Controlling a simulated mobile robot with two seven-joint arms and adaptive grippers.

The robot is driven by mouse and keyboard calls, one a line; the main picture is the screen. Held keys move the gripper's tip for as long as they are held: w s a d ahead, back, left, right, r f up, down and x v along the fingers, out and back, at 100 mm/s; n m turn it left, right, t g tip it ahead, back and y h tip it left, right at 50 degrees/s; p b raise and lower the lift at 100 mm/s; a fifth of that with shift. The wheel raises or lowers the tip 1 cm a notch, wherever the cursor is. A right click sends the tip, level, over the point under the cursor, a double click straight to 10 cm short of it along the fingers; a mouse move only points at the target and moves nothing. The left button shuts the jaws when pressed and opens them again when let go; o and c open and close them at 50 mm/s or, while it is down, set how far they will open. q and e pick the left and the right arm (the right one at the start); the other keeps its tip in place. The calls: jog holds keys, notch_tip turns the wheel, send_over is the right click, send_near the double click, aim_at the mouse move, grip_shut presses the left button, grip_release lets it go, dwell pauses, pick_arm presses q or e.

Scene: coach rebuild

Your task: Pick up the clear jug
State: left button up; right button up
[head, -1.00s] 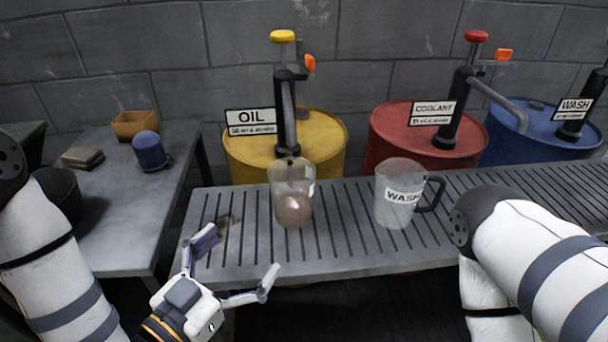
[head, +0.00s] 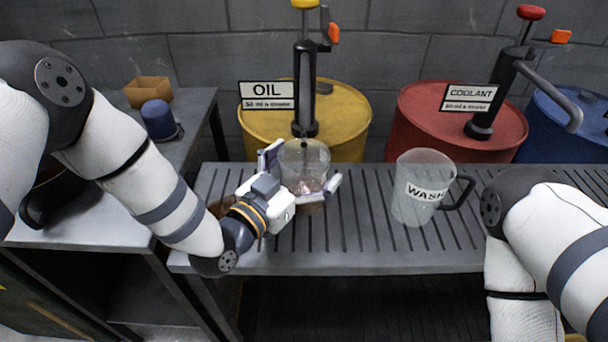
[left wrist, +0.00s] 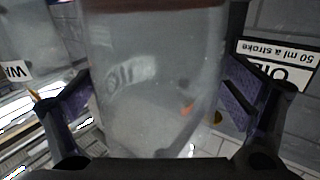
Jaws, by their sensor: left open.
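A clear jug (head: 305,158) with a pinkish-brown lower part stands upright on the slatted bench, below the oil pump. My left gripper (head: 301,170) is open around it, one finger on each side. In the left wrist view the jug (left wrist: 155,85) fills the middle, between the two purple fingers (left wrist: 158,105). I cannot tell whether either finger touches it. A second see-through jug (head: 416,205), labelled WASH and with a dark handle, stands to the right. My right arm is at the right edge; its gripper is not in view.
The slatted bench (head: 365,240) has free room between the jugs. Behind it stand a yellow oil drum (head: 345,115), a red coolant drum (head: 425,130) and a blue drum (head: 560,130). A side table at left holds a tan box (head: 148,91) and a blue cylinder (head: 159,120).

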pick_arm(q)
jog(key=c, duration=1.4)
jog(key=shift+c, duration=0.9)
jog(key=shift+w+r, duration=0.1)
jog(key=shift+r, duration=0.05)
